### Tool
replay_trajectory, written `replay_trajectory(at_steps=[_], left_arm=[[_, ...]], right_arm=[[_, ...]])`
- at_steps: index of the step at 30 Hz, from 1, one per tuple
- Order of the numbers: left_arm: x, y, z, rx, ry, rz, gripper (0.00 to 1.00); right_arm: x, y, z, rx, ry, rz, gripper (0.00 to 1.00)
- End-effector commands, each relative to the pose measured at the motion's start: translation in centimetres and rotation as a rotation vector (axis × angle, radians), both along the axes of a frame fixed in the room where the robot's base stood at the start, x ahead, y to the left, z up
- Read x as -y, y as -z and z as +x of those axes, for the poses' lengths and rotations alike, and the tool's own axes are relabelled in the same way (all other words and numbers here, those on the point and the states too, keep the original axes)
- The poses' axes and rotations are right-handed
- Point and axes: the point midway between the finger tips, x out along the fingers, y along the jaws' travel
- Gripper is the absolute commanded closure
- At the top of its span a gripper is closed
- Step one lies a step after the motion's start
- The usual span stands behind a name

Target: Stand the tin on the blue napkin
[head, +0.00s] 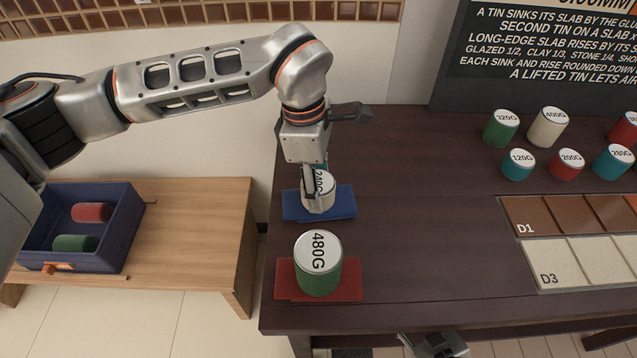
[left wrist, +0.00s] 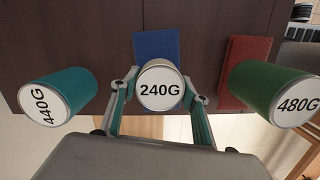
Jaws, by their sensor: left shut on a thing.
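The cream tin marked 240G (head: 322,204) is between the fingers of my left gripper (head: 314,192), which is shut on it. The tin looks upright and is at the blue napkin (head: 342,203); whether its base touches the cloth I cannot tell. In the left wrist view the tin's lid (left wrist: 160,88) faces the camera between both fingertips, and the blue napkin (left wrist: 157,38) shows beyond it. My right gripper (head: 436,346) shows partly at the bottom edge; its jaws are unclear.
A green 480G tin (head: 318,270) stands on a red napkin (head: 349,280) close by. A teal 440G tin (left wrist: 62,92) stands on the other side. Several tins and tile trays (head: 530,250) are right. A blue crate (head: 122,235) holds two tins.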

Motion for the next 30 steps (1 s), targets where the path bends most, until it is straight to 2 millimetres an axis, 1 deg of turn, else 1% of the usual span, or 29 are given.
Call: replay_trajectory(at_steps=[5, 9, 10, 11, 12, 23, 26, 29, 30], left_arm=[[0.0, -0.3, 0.1, 0.004, 0.001, -0.001, 0.83], [0.0, 0.1, 0.1, 0.003, 0.000, 0.000, 0.83], [0.0, 0.0, 0.1, 0.003, 0.000, 0.000, 0.47], [0.0, 0.0, 0.1, 0.003, 0.000, 0.000, 0.39], [0.0, 0.0, 0.1, 0.003, 0.000, 0.000, 0.38], [0.0, -0.3, 0.1, 0.004, 0.001, -0.001, 0.38], [-0.1, -1.3, 0.2, 0.008, 0.000, -0.001, 0.38], [-0.3, -3.0, 0.3, 0.010, 0.000, 0.000, 0.38], [-0.4, -3.8, 0.3, 0.011, 0.000, 0.000, 0.38]], right_arm=[[0.0, -0.3, 0.1, 0.005, -0.001, 0.000, 0.60], [0.0, -0.3, 0.1, 0.004, 0.000, 0.001, 0.60], [0.0, -0.3, 0.1, 0.005, 0.000, 0.001, 0.60], [0.0, -0.3, 0.1, 0.005, 0.000, 0.001, 0.60], [0.0, -0.3, 0.1, 0.005, 0.000, 0.001, 0.60], [0.0, 0.0, -0.1, 0.000, 0.001, 0.001, 0.60], [0.0, -0.1, 0.0, 0.000, 0.001, 0.001, 0.60], [0.0, -0.4, 0.1, 0.004, 0.001, 0.002, 0.60], [0.0, -0.5, 0.2, 0.006, 0.001, 0.003, 0.60]])
